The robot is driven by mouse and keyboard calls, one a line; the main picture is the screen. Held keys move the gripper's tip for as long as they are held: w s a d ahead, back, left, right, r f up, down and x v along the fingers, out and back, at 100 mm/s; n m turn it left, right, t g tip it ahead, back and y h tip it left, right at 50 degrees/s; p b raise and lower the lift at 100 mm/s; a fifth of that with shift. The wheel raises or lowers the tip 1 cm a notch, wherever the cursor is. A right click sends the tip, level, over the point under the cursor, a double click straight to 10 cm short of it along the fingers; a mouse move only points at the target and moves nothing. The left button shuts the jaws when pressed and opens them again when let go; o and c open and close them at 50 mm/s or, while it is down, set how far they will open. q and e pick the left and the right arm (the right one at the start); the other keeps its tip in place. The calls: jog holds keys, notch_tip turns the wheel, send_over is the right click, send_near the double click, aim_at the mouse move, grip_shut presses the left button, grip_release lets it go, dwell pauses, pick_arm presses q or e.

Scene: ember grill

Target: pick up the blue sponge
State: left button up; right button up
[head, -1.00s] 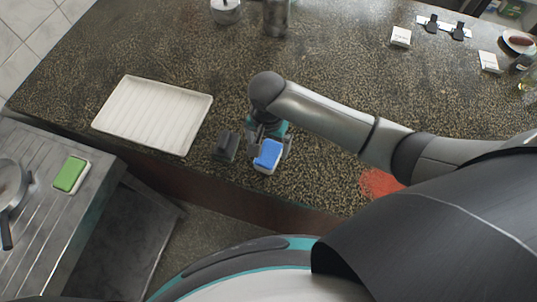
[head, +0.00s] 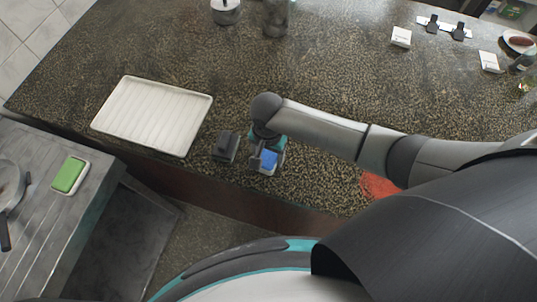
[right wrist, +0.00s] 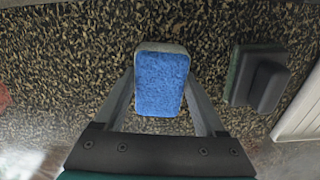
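The blue sponge (head: 269,160) lies in a pale holder near the counter's front edge, partly covered by my right gripper in the head view. In the right wrist view the sponge (right wrist: 161,84) is in the middle, with a strip of the pale holder (right wrist: 160,47) at its far end. My right gripper (right wrist: 161,78) is open, one finger on each side of the sponge and close to it. I cannot tell whether the fingers touch it. My left gripper is not in view.
A dark block-like tool (head: 226,146) stands just left of the sponge; it also shows in the right wrist view (right wrist: 262,80). A white ribbed tray (head: 152,114) lies further left. A green sponge (head: 70,174) is on the metal side unit. Red powder (head: 377,186) lies to the right.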

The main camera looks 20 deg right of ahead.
aim_at(268, 155)
jog(key=c, duration=0.8)
jog(key=shift+r, duration=0.1)
notch_tip(268, 155, up, 20)
jog(key=p, duration=0.2)
jog(key=shift+p, duration=0.35)
